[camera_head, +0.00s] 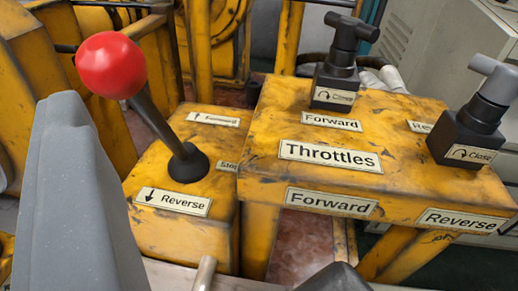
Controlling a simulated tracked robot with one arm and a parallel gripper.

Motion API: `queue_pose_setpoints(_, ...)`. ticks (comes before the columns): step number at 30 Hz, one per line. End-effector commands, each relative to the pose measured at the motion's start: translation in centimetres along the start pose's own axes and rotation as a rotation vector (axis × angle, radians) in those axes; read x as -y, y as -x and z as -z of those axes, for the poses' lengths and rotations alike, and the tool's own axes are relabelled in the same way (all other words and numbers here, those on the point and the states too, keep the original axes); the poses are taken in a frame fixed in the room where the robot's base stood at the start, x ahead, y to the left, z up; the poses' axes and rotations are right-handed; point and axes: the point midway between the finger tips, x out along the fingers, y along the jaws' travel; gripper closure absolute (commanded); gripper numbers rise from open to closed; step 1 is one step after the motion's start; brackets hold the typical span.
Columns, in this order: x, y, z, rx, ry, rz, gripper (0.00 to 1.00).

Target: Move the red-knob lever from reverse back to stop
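The red knob (111,65) tops a dark lever shaft (155,122) that rises from a black boot (188,163) on a worn yellow box. The shaft tilts up and to the left in the picture. Labels beside the boot read Forward (213,119) at the far side, Stop (228,166), partly cut off, and Reverse (173,201) at the near side. My gripper (200,180) shows as a large grey finger at the left and a dark tip at the bottom edge, wide apart. The grey finger overlaps the view just below the knob; I see no grip on it.
To the right, a yellow Throttles stand (265,180) carries two dark-based valve handles, the Forward one (338,65) and the Reverse one (480,110). Yellow frame parts stand behind and left of the lever. A grey cabinet (440,50) is at the back right.

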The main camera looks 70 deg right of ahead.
Motion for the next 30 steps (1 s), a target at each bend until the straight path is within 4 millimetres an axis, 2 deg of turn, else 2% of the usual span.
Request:
queue_pose_setpoints(1, -0.4, 0.4, -2.2, 0.004, 0.048, -0.038, 0.65)
queue_pose_setpoints(6, -2.4, 1.4, -5.8, -0.006, 0.153, -0.144, 0.65)
queue_pose_setpoints(10, -3.0, 1.6, -6.7, -0.010, 0.183, -0.173, 0.65)
queue_pose_setpoints(13, -3.3, 1.0, -6.7, -0.011, 0.185, -0.179, 0.65)
queue_pose_setpoints(17, -3.8, -0.7, -6.6, -0.011, 0.184, -0.182, 0.65)
queue_pose_setpoints(30, -5.1, -8.5, -6.4, -0.011, 0.181, -0.181, 0.65)
